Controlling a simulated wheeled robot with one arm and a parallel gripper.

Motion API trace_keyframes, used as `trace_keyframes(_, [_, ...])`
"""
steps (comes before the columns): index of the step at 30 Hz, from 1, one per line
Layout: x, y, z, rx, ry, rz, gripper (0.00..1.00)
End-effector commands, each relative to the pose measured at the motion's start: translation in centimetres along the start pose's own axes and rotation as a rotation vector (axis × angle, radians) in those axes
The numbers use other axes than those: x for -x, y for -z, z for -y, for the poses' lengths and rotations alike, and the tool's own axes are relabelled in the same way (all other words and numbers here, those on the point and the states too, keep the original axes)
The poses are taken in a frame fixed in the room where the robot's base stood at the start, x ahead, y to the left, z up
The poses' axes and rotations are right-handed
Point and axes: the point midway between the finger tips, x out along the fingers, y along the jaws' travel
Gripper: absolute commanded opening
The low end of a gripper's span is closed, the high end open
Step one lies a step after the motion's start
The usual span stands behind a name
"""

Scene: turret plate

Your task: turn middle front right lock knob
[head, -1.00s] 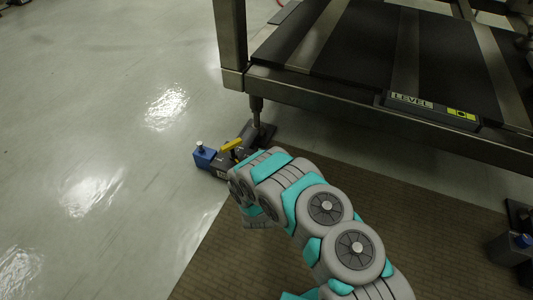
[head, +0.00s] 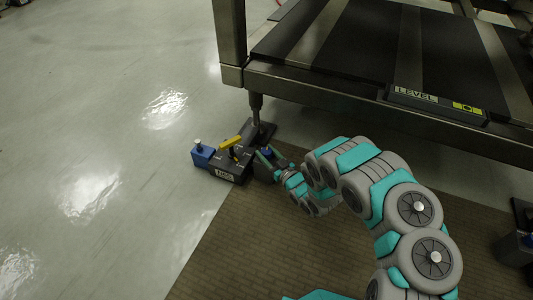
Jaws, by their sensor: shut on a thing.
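A dark lock block (head: 229,172) with a white label sits on the floor at the foot of the frame's near-left leg. A blue part with a pale-topped knob (head: 199,147) is at its left end, and a yellow lever (head: 230,142) stands on its middle. A second blue knob (head: 266,152) shows at the block's right end. My gripper (head: 266,158) is at this right knob, with its fingers closed around it. The fingertips are small and partly blend with the dark block.
A heavy metal frame (head: 370,96) with a dark deck and a LEVEL gauge (head: 436,101) overhangs behind and to the right. A brown mat (head: 225,245) lies in front. Another dark unit with a blue knob (head: 527,240) is at the right edge. The pale floor at left is clear.

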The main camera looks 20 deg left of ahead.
Motion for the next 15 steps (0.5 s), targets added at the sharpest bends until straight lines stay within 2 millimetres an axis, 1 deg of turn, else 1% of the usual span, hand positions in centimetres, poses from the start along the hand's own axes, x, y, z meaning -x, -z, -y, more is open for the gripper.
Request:
trace_keyframes(1, [-0.01, 0.15, -0.44, 0.0, 0.022, -0.006, 0.0])
trace_keyframes(15, [-0.11, 0.2, -0.38, 0.001, 0.305, -0.008, 0.0])
